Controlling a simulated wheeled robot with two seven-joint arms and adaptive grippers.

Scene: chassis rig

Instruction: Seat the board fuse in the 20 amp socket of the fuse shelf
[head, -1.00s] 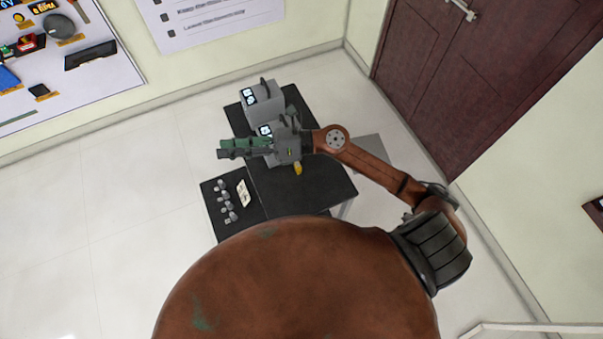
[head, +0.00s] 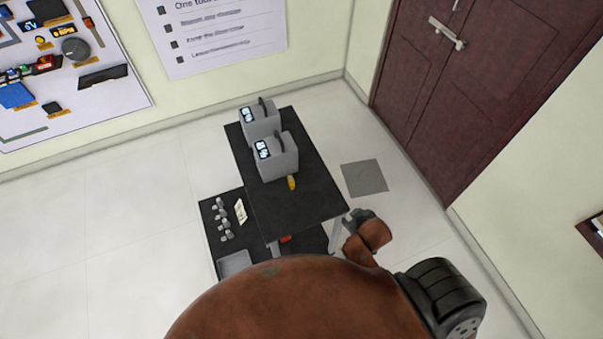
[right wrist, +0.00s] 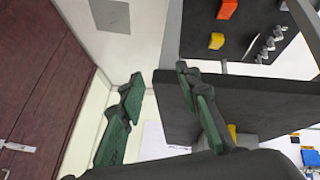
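A small yellow piece (head: 292,182), possibly the board fuse, lies on the black table (head: 310,208) in front of the nearer grey box (head: 280,162). A second grey box (head: 258,122) stands behind it. Both have dark labels, too small to read; I cannot tell which thing is the 20 amp socket. My right gripper (head: 355,218) is beside the table's front right corner. In the right wrist view its green fingers (right wrist: 160,78) are apart, with nothing between them. That view also shows an orange block (right wrist: 227,9) and a yellow block (right wrist: 217,41). My left gripper is out of view.
A low dark shelf (head: 210,232) at left holds several grey knobs (head: 222,215), a white card (head: 241,211) and a grey tray (head: 234,263). An orange thing (head: 286,239) shows below the table edge. A grey floor square (head: 364,178) lies at right.

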